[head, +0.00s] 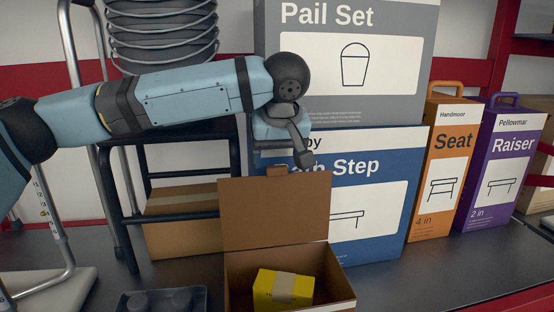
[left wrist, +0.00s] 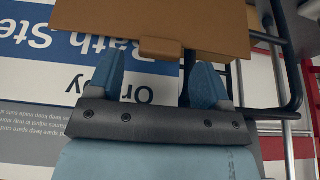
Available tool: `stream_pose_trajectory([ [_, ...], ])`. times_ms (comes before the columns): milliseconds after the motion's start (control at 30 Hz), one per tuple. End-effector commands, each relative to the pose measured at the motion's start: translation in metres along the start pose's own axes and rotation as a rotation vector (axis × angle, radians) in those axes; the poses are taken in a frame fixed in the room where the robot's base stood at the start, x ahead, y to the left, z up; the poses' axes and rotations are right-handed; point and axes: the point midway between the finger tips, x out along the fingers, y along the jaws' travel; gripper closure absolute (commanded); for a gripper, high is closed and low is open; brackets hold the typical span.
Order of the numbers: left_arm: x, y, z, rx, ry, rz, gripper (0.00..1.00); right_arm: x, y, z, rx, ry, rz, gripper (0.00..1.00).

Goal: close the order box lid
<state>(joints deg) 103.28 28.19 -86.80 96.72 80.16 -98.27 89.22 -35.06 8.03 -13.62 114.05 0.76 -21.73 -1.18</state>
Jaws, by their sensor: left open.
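The order box (head: 238,285) is an open brown cardboard box at the bottom centre of the head view. Its lid (head: 275,212) stands upright at the back, with a small tab at its top edge. A yellow box (head: 283,288) lies inside. My left gripper (head: 285,142) is just above the lid's top edge, partly hidden by its own wrist. In the left wrist view the two blue fingers (left wrist: 158,82) are apart and empty, with the lid (left wrist: 150,20) and its tab beyond them. Contact with the lid cannot be told. My right gripper is not in view.
A blue Bath Step box (head: 375,190) and a grey Pail Set box (head: 410,70) stand behind the lid. An orange Seat box (head: 440,170) and a purple Raiser box (head: 500,170) stand right. A dark tray (head: 160,300) is left of the order box. The shelf at right front is clear.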

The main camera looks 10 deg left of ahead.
Motion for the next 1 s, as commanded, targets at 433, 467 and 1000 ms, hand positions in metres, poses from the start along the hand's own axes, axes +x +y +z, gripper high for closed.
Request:
stream_pose_trajectory([
  [433, 0.024, 0.0, 0.0, -0.001, 0.001, 0.0, 0.28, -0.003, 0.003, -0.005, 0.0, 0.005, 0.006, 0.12],
  [467, 0.023, 0.0, 0.0, -0.001, 0.001, 0.0, 0.28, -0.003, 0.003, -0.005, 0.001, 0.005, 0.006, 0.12],
  [1000, 0.024, 0.001, -0.002, -0.001, 0.005, 0.0, 0.96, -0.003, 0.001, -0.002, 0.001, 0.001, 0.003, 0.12],
])
